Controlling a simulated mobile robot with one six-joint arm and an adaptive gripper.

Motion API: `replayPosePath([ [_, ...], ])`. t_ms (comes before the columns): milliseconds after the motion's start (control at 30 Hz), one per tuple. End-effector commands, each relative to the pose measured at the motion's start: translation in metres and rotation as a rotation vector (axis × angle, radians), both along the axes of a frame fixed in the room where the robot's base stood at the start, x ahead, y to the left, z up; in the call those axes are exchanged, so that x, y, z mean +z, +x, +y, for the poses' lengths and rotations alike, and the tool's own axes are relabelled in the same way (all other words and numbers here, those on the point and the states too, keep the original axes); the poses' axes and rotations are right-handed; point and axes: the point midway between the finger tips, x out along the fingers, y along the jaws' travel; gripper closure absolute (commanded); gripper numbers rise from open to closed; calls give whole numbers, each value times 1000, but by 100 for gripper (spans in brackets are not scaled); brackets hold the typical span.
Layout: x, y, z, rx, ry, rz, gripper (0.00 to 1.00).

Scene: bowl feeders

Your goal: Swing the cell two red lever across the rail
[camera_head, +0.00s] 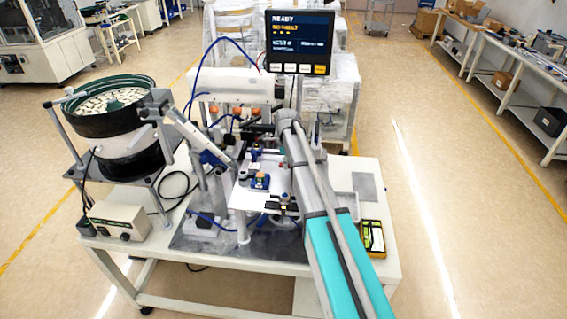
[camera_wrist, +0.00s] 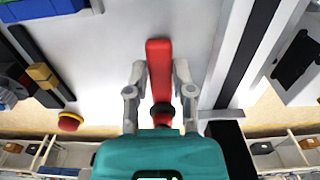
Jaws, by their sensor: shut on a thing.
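The red lever (camera_wrist: 159,62) stands out in the wrist view, a long flat red bar running up the middle with a dark round pivot or collar near its lower end. My gripper (camera_wrist: 160,70) has one grey finger on each side of the lever and is shut on it. In the head view my arm reaches over the bench and hides the gripper and the lever. A dark rail-like strip (camera_wrist: 250,50) runs to the right of the lever in the wrist view, apart from it.
A red knob (camera_wrist: 69,122) and a brass-coloured block (camera_wrist: 42,75) lie left of the lever. In the head view a bowl feeder (camera_head: 108,104) stands at the left, a display screen (camera_head: 299,42) at the back, and a yellow-edged handheld device (camera_head: 372,237) on the bench's right.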

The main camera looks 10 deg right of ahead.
Motion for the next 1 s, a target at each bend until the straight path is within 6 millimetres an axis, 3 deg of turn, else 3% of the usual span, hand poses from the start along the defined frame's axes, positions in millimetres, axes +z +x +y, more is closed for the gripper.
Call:
replayPosePath([
  [100,0,3,-1,0,-2,-7,100],
  [133,0,3,14,4,-2,-7,100],
  [300,0,4,4,7,-1,-8,100],
  [1000,0,1,12,71,-4,-8,100],
])
